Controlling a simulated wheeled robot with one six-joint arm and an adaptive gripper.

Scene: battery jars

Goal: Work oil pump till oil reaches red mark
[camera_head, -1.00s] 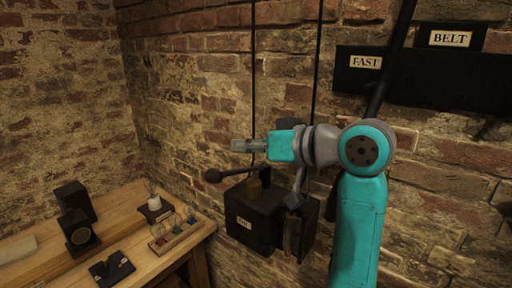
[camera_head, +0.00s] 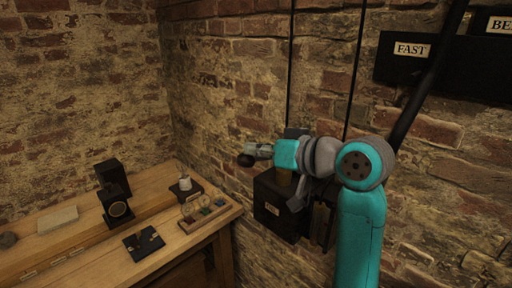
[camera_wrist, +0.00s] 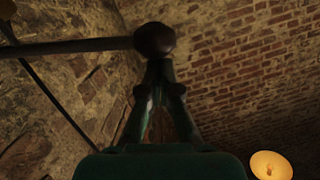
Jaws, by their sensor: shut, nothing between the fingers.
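My gripper (camera_head: 253,151) is shut and empty. Its fingertips (camera_wrist: 159,65) are right by the knob, seemingly touching it, not around it. Most of the lever is hidden behind my gripper in the head view. I cannot make out the oil level or a red mark.
Black rods run down the brick wall above the pump.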

